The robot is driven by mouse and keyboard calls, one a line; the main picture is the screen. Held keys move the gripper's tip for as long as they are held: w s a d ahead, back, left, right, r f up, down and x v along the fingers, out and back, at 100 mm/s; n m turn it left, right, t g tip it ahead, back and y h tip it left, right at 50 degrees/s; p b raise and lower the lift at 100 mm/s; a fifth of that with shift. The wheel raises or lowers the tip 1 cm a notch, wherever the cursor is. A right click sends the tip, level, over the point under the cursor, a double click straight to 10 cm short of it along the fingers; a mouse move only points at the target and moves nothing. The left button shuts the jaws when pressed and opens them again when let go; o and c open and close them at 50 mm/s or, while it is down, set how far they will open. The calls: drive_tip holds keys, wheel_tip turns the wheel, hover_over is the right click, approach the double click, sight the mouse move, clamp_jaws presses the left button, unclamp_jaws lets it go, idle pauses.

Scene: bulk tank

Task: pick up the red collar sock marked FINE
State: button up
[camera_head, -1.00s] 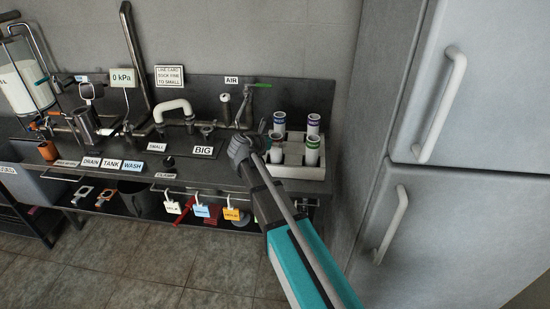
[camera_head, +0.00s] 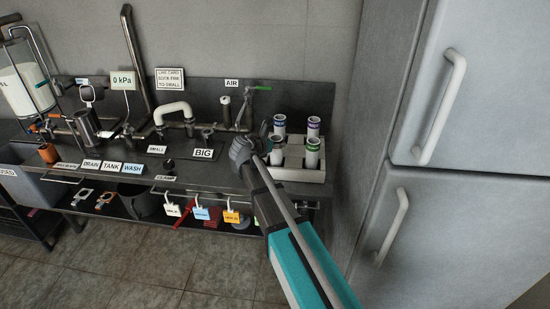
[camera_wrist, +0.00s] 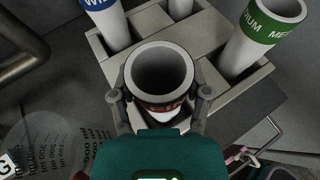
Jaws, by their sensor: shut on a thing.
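The red collar sock (camera_wrist: 160,72) is a pale tube seen from above in the wrist view. Its open end faces the camera and its red band shows just below the rim, with the lettering only partly visible. My gripper (camera_wrist: 161,96) has a finger on each side of this tube and is shut on it. In the head view my gripper (camera_head: 262,146) is at the front left of the white rack (camera_head: 295,174), beside the held sock (camera_head: 277,154). The tube's lower end is hidden, so I cannot tell whether it is clear of its compartment.
In the rack stand a blue-collared sock (camera_head: 280,124), a purple-collared one (camera_head: 313,126) and a green-collared one (camera_head: 312,153). A fridge (camera_head: 440,110) stands close at the right. An air tap (camera_head: 250,100) rises behind, left of the rack.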

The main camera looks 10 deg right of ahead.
drive_tip(key=c, duration=0.3)
drive_tip(key=shift+r, duration=0.1)
wheel_tip(320, 180, up, 10)
drive_tip(key=p, duration=1)
idle(0.6)
